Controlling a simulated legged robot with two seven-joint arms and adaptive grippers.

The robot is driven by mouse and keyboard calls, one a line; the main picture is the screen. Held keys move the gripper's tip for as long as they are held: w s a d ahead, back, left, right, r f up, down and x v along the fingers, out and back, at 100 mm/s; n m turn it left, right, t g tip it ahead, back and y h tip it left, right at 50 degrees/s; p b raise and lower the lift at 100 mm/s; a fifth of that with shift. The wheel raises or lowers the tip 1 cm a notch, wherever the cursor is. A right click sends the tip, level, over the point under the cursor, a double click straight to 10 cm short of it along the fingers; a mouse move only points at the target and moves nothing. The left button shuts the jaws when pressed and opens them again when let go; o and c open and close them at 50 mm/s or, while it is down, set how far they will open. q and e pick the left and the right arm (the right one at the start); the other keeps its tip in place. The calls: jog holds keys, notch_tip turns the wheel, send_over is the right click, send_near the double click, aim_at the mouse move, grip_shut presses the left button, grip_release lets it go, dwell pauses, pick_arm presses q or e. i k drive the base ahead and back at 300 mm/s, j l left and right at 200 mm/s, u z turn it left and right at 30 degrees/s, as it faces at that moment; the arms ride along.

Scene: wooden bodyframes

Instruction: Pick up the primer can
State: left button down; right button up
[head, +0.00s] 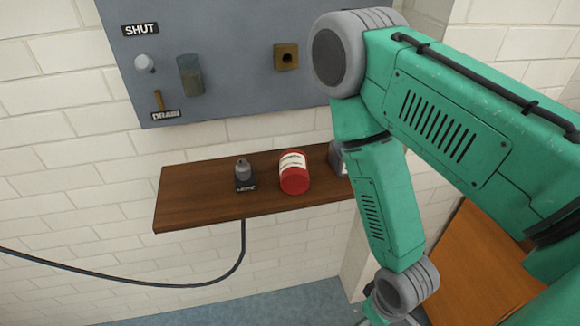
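A red can (294,174) with a white label stands on the wooden shelf (200,205), right of its middle. It looks like the primer can, but its label print is too small to read surely. Nothing holds it. My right arm comes in from the right and hangs down in front of the shelf's right end. Its wrist is at the bottom edge, below and right of the can, and no gripper fingers show. My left arm and gripper are out of view.
A small grey device (244,176) on a black base stands left of the can. A grey object (337,160) right of the can is partly hidden by my arm. A black cable (235,265) hangs below. A grey wall panel (220,60) with knobs is above.

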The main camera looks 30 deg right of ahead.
aim_at(295, 179)
jog(key=j+z, duration=0.1)
jog(key=z, duration=0.6)
jog(key=k+j+z, duration=0.1)
jog(key=z, duration=0.25)
